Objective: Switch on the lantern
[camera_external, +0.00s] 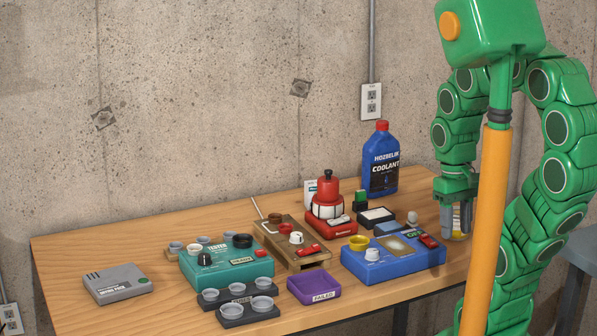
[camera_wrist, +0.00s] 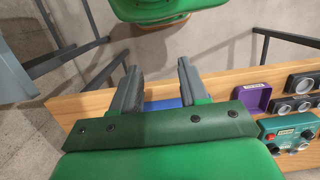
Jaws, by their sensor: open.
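The lantern (camera_external: 327,205) is a red and white unit with a black knob on top. It stands upright on a red base (camera_external: 330,228) near the back middle of the table in the external view. Whether it is lit cannot be told, and it is not visible in the wrist view. My gripper (camera_external: 459,220) points down at the table's right end, right of the lantern and apart from it. In the wrist view my gripper (camera_wrist: 160,88) has its two fingers spread with nothing held between them.
A blue coolant bottle (camera_external: 381,160) stands behind the lantern. A blue device (camera_external: 393,262), a purple tray (camera_external: 314,288) and a teal tester (camera_external: 227,262) lie in front. A grey box (camera_external: 117,283) is at left. A yellowish item (camera_external: 458,236) shows by my fingers. Table space around the grey box is clear.

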